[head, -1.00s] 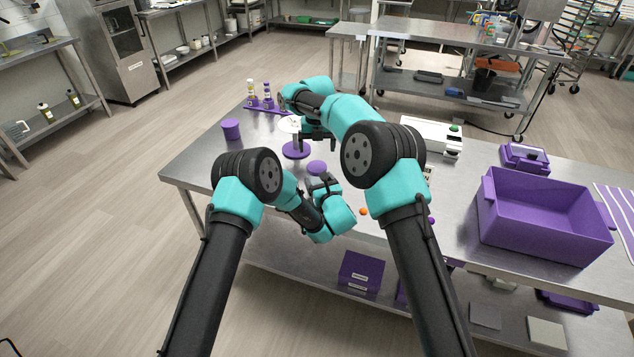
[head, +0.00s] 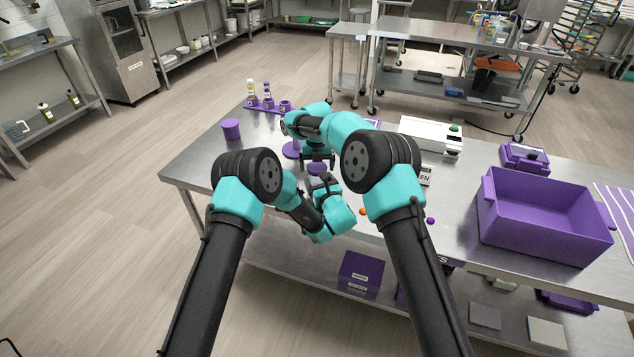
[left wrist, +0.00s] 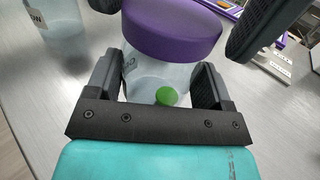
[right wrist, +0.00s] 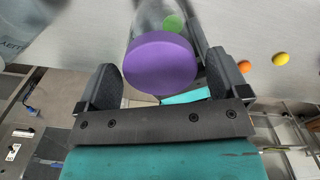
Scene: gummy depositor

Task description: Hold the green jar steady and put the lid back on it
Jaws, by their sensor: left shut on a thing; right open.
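The green jar (left wrist: 150,75) is clear with a green dot on its side and stands between my left gripper's fingers (left wrist: 155,85), which are shut on it. Its purple lid (left wrist: 172,28) is at the jar's mouth; I cannot tell whether it is fully seated. The lid also shows in the head view (head: 317,169) and in the right wrist view (right wrist: 160,62). My right gripper (right wrist: 160,75) is open, with its fingers on either side of the lid and apart from it. In the head view, it (head: 317,157) is just above the lid.
Another clear, labelled jar (left wrist: 60,15) stands beside the held one. A purple round base (head: 292,150) is behind the grippers. An orange ball (head: 362,212) and a purple ball (head: 431,220) lie on the table. A purple bin (head: 540,225) stands at the right.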

